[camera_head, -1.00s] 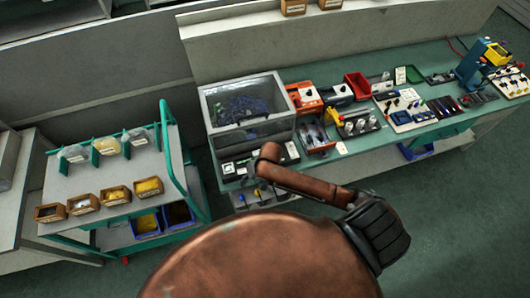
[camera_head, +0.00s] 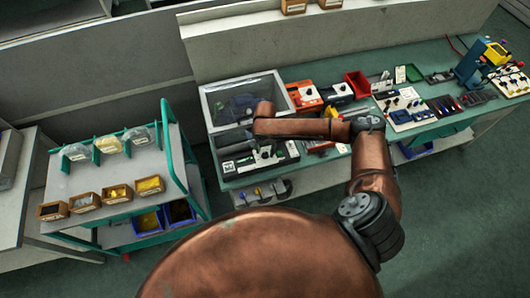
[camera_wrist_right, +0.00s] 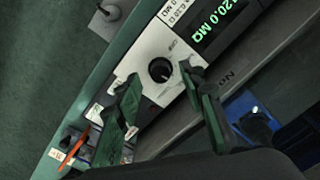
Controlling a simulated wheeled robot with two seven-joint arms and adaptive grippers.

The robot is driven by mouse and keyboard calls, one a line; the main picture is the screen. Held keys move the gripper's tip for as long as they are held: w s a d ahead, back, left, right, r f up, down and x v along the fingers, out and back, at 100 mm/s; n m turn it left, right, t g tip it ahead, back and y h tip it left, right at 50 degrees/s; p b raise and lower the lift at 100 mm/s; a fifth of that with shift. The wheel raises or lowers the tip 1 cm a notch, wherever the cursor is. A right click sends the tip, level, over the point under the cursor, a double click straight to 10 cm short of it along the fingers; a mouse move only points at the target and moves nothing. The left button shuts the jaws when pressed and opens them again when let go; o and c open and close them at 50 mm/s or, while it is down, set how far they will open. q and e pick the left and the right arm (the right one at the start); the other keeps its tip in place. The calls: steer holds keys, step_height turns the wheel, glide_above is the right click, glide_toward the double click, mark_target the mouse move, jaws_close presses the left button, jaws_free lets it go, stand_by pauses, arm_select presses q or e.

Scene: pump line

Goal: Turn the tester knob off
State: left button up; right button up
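The tester (camera_head: 240,164) is a black and white box at the front left of the bench, partly hidden by my right arm. In the right wrist view its lit green display (camera_wrist_right: 212,22) reads about 120.0 MΩ. Its round black knob (camera_wrist_right: 161,69) sits on the white panel (camera_wrist_right: 150,50), with small print beside it. My right gripper (camera_wrist_right: 159,76) is open, with a finger on each side of the knob in the picture; I see no clear contact. It also shows small and dark above the tester in the head view (camera_head: 268,152). My left gripper is out of view.
A clear-lidded grey case (camera_head: 225,92) stands behind the tester. Orange (camera_head: 304,95) and other devices crowd the bench to the right. A green-framed cart (camera_head: 105,175) with small bins stands at left. Small knob-like items (camera_head: 262,193) show below the bench top.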

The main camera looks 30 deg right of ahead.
mark_target(265, 155)
steer(key=shift+f, duration=1.1)
jaws_close()
